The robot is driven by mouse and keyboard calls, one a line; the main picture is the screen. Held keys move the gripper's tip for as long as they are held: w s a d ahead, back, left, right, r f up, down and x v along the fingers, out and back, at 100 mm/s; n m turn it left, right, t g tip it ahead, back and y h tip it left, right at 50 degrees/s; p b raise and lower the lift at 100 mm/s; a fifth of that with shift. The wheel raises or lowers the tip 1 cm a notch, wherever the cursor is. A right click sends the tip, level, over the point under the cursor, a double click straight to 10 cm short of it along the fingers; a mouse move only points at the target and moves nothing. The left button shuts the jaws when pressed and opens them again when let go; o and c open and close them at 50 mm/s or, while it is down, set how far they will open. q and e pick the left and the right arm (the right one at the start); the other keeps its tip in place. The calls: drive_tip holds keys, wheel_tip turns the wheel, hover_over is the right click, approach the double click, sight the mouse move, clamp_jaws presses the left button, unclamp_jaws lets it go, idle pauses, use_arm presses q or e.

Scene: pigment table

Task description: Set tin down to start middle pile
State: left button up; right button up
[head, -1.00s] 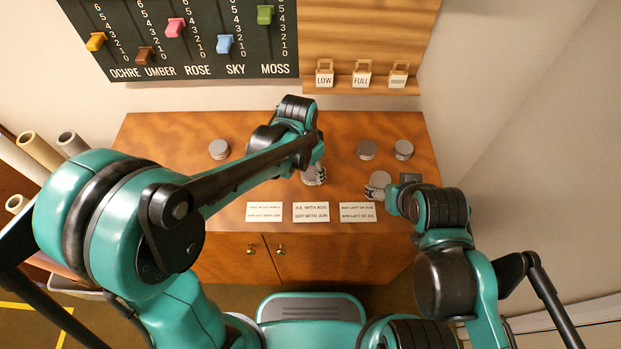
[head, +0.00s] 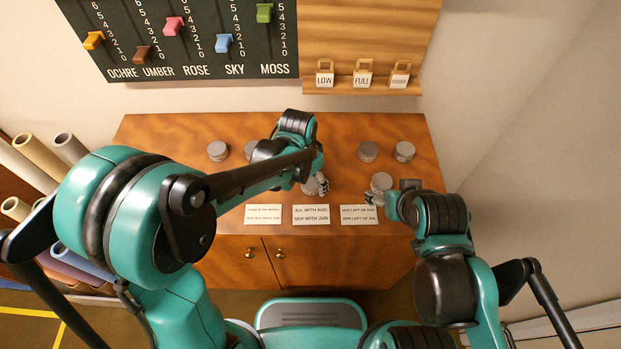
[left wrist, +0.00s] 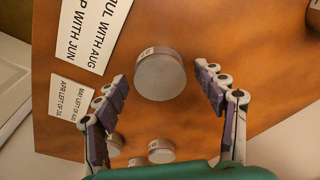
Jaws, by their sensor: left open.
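A round grey tin (head: 310,187) stands on the brown table just behind the middle card. My left gripper (head: 318,184) is at this tin in the head view. In the left wrist view the tin (left wrist: 159,78) stands upright between the spread fingers of my left gripper (left wrist: 162,88), with clear gaps on both sides. Another tin (head: 381,181) is at the right, beside my right gripper (head: 375,197). Whether the right fingers are open or touch that tin is hard to tell. More tins stand farther back: far left (head: 218,151), back right (head: 367,151) and far right (head: 404,151).
One tin (head: 250,149) is partly hidden behind my left arm. Three white text cards lie along the front edge, left (head: 263,214), middle (head: 311,214) and right (head: 359,215). A slider board (head: 190,40) and labelled tags (head: 362,79) are on the wall.

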sight(306, 185)
use_arm(q)
drive_tip(key=shift+r, duration=0.2)
wheel_tip(306, 185, up, 12)
drive_tip(key=s+a+p, duration=0.1)
drive_tip(key=p, duration=0.4)
drive_tip(key=s+a+r+n+t, duration=0.2)
drive_tip(key=s+a+n+t, duration=0.1)
drive_tip(key=a, duration=0.5)
drive_tip(key=s+a+r+n+t+y, duration=0.1)
drive_tip(key=s+a+r+n+t, duration=0.1)
drive_tip(key=s+a+n, duration=0.4)
drive_tip(key=s+a+t, duration=0.1)
drive_tip(key=s+a, duration=0.1)
drive_tip(key=shift+a+r, duration=0.15)
drive_tip(key=shift+a, duration=0.15)
drive_tip(key=shift+w, duration=0.1)
drive_tip(key=shift+b, duration=0.3)
